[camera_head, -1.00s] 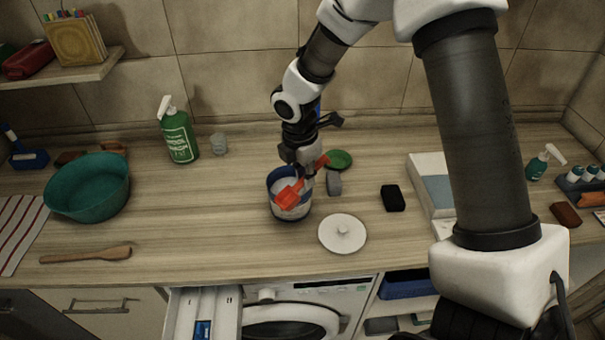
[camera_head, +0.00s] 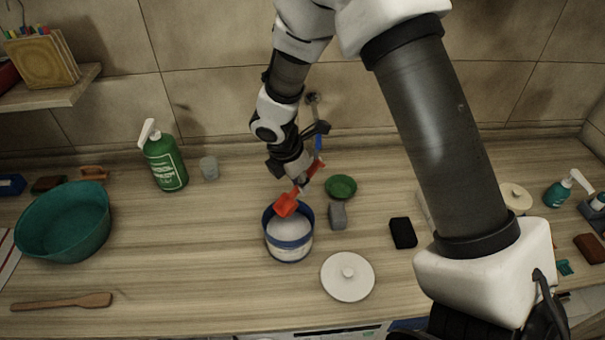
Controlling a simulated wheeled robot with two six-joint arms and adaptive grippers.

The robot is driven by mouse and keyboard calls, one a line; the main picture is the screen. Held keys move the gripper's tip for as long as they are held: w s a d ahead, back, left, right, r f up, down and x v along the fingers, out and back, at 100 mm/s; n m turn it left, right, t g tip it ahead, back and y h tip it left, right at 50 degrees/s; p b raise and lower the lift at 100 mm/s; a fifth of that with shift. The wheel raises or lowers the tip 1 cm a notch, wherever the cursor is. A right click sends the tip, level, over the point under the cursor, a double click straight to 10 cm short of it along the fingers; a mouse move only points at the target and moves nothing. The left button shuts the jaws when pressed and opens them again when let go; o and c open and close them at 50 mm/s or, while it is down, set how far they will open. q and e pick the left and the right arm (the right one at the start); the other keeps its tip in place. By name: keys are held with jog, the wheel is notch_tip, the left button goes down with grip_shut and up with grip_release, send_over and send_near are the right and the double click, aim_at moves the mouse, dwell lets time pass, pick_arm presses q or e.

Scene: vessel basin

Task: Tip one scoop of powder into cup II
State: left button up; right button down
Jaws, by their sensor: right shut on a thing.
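A tub (camera_head: 289,248) with a blue rim stands open on the counter, with white powder (camera_head: 291,229) inside. My right gripper (camera_head: 302,182) is shut on a red scoop (camera_head: 287,205) by its handle. The scoop is at the tub's back rim, with its bowl over the opening. I cannot tell whether powder lies in the bowl. A round white lid (camera_head: 347,276) lies on the counter to the right of the tub. Cup II is not in view. My left gripper is not in view.
A green dish (camera_head: 341,187), a grey block (camera_head: 338,216) and a black block (camera_head: 403,233) lie right of the tub. A green bottle (camera_head: 165,160), a clear cup (camera_head: 209,168), a teal basin (camera_head: 64,222) and a wooden spatula (camera_head: 62,302) are to the left. The counter between basin and tub is clear.

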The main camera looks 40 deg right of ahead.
aim_at(309, 170)
jog(key=f, duration=0.1)
jog(key=h+b, duration=0.1)
jog(key=f+b, duration=0.1)
jog(key=shift+w+a+f, duration=0.3)
jog(key=shift+w+f, duration=0.05)
jog(key=shift+f+h+b, duration=0.4)
jog(key=shift+h+b, duration=0.1)
jog(key=shift+b, duration=0.35)
notch_tip(309, 170, down, 6)
jog(key=b, duration=0.6)
jog(key=shift+s+a+f, duration=0.1)
jog(key=shift+s+f, duration=0.05)
notch_tip(309, 170, up, 9)
jog(key=p, duration=0.8)
jog(key=shift+f, duration=0.15)
jog(key=shift+y+p, duration=0.5)
jog(key=shift+p, duration=0.4)
jog(key=shift+d, duration=0.35)
jog(key=shift+d+r+y, duration=0.25)
jog(key=shift+r+y, duration=0.1)
jog(key=shift+y, duration=0.65)
jog(key=y, duration=0.1)
jog(key=d+r+y, duration=0.1)
jog(key=d+y, duration=0.1)
jog(key=y, duration=0.1)
jog(key=shift+d+r, duration=0.1)
jog(key=shift+r, duration=0.25)
jog(key=shift+a, duration=0.2)
